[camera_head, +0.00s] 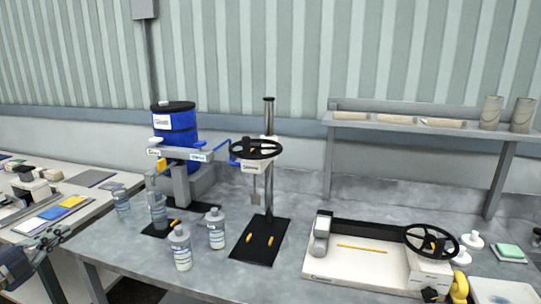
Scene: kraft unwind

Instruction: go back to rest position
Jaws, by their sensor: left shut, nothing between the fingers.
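My left gripper (60,235) is at the lower left, near the front edge of the bench. It is shut and empty, and touches none of the bottles. My right gripper does not show. Several clear bottles with pale labels stand on the grey workbench (215,275). A third bottle (158,210) stands under the clamp-like device, and one more (122,203) stands to the left.
A press with a black handwheel (256,149) stands mid-bench. A white machine with a wheel (345,262) is at right, below a shelf (400,126). A white table (75,195) is at left.

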